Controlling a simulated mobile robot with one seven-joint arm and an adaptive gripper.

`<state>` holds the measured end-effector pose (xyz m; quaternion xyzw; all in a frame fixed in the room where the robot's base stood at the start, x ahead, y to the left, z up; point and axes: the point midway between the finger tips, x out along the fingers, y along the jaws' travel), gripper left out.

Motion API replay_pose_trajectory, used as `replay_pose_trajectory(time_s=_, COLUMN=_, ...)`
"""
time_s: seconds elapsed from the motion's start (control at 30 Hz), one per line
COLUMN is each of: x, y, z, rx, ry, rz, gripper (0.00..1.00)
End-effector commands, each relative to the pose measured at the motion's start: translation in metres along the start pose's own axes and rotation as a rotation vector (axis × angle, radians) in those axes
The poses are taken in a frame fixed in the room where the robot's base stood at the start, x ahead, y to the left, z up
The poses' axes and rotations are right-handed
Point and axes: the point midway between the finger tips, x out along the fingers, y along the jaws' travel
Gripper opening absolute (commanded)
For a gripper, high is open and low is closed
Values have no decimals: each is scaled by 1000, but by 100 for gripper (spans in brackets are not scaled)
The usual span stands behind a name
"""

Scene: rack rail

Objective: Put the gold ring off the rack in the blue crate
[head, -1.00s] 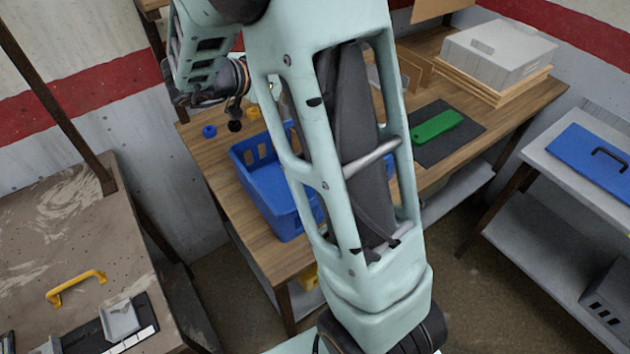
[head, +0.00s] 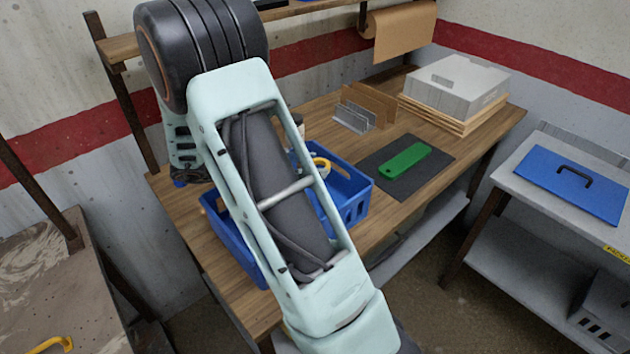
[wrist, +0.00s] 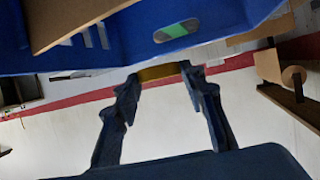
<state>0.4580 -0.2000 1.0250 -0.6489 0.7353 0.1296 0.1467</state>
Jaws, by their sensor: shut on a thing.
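My gripper (wrist: 160,78) is shut on the gold ring (wrist: 160,72), which shows edge-on as a curved gold band between the two dark fingertips in the wrist view. The blue crate (wrist: 115,30) fills the top of that view, and the ring overlaps the edge of its wall; I cannot tell the gap between them. In the head view the blue crate (head: 356,207) stands on the wooden table, partly hidden behind my arm. My gripper is hidden behind my arm there. A round yellow thing (head: 321,163) shows over the crate, beside my arm.
A green block (head: 405,161) lies on a dark mat (head: 432,174) right of the crate. A grey box (head: 456,84) on wooden boards and an upright sorter (head: 353,117) stand behind on the table (head: 425,203). A shelf (head: 298,22) runs above the back.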

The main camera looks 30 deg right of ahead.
Motion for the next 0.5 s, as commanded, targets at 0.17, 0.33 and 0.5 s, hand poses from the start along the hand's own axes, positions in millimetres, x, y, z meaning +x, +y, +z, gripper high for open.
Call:
replay_pose_trajectory(time_s=0.17, x=27, y=-13, z=18, rx=-1, ry=1, rz=1, gripper=14)
replay_pose_trajectory(time_s=0.33, x=36, y=-18, z=25, rx=-1, ry=1, rz=-1, gripper=14)
replay_pose_trajectory(time_s=0.5, x=50, y=-22, z=44, rx=-4, ry=1, rz=0, gripper=14)
